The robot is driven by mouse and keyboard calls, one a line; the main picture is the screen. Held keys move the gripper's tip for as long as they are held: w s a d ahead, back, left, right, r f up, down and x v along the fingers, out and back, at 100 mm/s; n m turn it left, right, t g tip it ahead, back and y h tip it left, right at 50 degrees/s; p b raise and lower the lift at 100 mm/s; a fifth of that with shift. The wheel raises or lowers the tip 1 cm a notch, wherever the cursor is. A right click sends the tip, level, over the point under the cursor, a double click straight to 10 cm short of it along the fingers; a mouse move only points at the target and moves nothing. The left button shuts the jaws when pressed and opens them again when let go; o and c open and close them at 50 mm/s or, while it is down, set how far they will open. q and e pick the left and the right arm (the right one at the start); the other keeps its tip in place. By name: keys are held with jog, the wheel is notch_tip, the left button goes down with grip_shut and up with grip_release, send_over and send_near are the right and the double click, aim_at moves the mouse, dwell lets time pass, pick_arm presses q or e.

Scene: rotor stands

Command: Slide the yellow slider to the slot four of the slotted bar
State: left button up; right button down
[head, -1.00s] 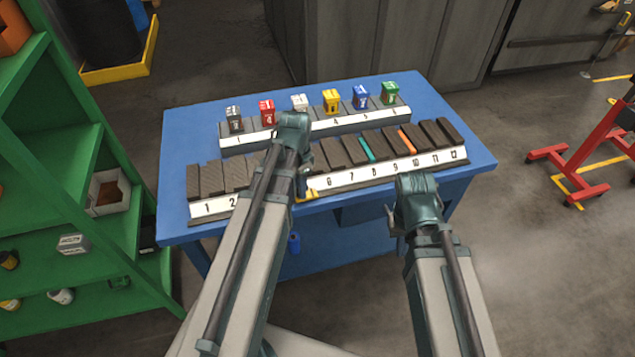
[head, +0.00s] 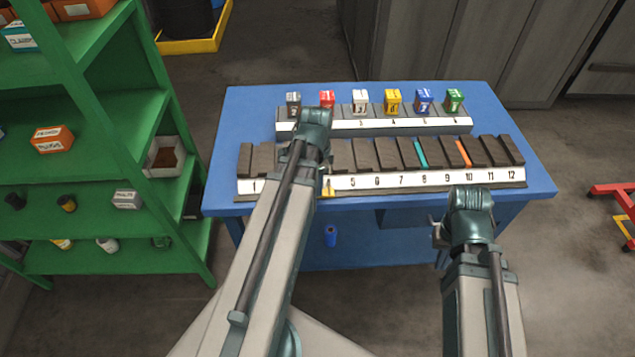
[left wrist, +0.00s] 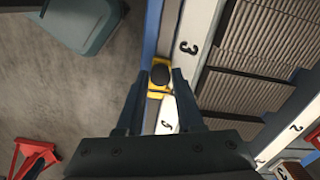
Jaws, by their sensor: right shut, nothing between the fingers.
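The slotted bar (head: 415,181) runs along the front of the blue table, with a white strip numbered 1 to 12. The yellow slider (head: 327,190) sits at the strip's front edge, by number 4. In the left wrist view the yellow slider (left wrist: 156,88) shows a black knob, just past number 3. My left gripper (left wrist: 161,76) is open, with one fingertip on each side of the knob and gaps showing. In the head view its wrist partly covers the bar around 2 and 3. My right gripper (head: 438,232) is shut and empty, in front of the table edge.
Behind the bar, a smaller numbered stand (head: 400,125) holds several coloured boxes. Teal (head: 420,154) and orange (head: 463,153) pieces stand among the dark plates. A green shelf (head: 100,90) is at the left. Floor right of the table is mostly clear.

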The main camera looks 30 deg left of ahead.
pick_arm(q)
jog(key=o, duration=0.3)
jog(key=shift+r, duration=0.1)
notch_tip(320, 180, up, 14)
jog(key=p, duration=1.4)
jog(key=shift+d+f, duration=0.1)
jog(key=shift+f, duration=0.15)
jog(key=s+d+f+n+b, duration=0.1)
jog(key=d+f+b, duration=0.2)
jog(key=d, duration=0.5)
jog(key=s+d+f+n+b, duration=0.2)
jog(key=d+f+b, duration=0.1)
jog(key=d, duration=0.5)
jog(key=s+d+f+n+y+b, duration=0.1)
jog(key=s+d+f+b, duration=0.1)
jog(key=d, duration=0.7)
jog(key=shift+f+b, duration=0.85)
jog(key=shift+b, duration=0.2)
